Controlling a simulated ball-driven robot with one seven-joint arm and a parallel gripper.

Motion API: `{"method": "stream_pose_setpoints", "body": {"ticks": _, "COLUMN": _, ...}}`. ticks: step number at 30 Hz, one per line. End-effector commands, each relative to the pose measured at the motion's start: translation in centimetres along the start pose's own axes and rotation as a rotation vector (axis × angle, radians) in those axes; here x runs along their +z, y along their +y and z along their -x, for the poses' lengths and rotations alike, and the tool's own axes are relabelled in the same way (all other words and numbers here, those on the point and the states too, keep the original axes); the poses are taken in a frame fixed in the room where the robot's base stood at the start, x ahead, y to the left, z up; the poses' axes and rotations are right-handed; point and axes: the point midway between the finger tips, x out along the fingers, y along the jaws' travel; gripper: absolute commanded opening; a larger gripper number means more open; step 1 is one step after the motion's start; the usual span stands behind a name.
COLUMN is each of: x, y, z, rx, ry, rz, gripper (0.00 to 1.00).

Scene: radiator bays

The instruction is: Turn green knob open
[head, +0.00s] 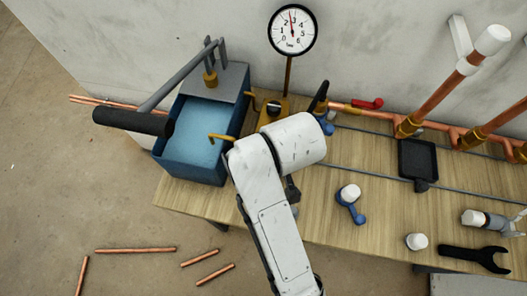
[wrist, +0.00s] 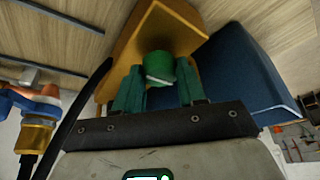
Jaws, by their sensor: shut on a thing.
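The green knob (wrist: 160,65) sits against the brass block (wrist: 145,28) in the wrist view, with a pale line across its near side. My gripper (wrist: 160,85) has its two dark green fingers on either side of the knob and is shut on it. In the head view my white arm hides the gripper and the knob. The brass block (head: 270,110) shows there beside the blue tank, under the dial gauge (head: 292,30). The gauge's red needle points near the top, between 2 and 3.
The blue water tank (head: 163,150) with a lever and black handle (head: 133,122) stands left of my arm. Copper pipework (head: 440,95) runs along the wall at right. A wrench (head: 475,258), a black tray (head: 418,160) and white-capped parts lie on the wooden bench (head: 310,215).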

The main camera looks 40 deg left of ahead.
Motion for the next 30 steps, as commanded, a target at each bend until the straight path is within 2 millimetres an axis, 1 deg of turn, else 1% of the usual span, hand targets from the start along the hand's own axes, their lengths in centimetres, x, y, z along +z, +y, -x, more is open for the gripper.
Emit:
{"method": "stream_pose_setpoints", "body": {"ticks": 1, "x": 0.0, "y": 0.01, "z": 0.01, "rx": 0.0, "ry": 0.0, "rz": 0.0, "gripper": 0.25}}
{"method": "stream_pose_setpoints", "body": {"ticks": 6, "x": 0.0, "y": 0.01, "z": 0.01, "rx": 0.0, "ry": 0.0, "rz": 0.0, "gripper": 0.09}}
{"method": "stream_pose_setpoints", "body": {"ticks": 13, "x": -0.02, "y": 0.04, "z": 0.1, "rx": -0.007, "ry": 0.0, "rz": 0.016, "gripper": 0.09}}
{"method": "stream_pose_setpoints", "body": {"ticks": 17, "x": -0.04, "y": 0.09, "z": 0.19, "rx": -0.024, "ry": -0.001, "rz": 0.057, "gripper": 0.09}}
{"method": "stream_pose_setpoints", "body": {"ticks": 23, "x": -0.11, "y": 0.16, "z": 0.33, "rx": -0.075, "ry": -0.002, "rz": 0.176, "gripper": 0.09}}
{"method": "stream_pose_setpoints", "body": {"ticks": 30, "x": -0.15, "y": 0.33, "z": 0.28, "rx": -0.159, "ry": -0.002, "rz": 0.379, "gripper": 0.09}}
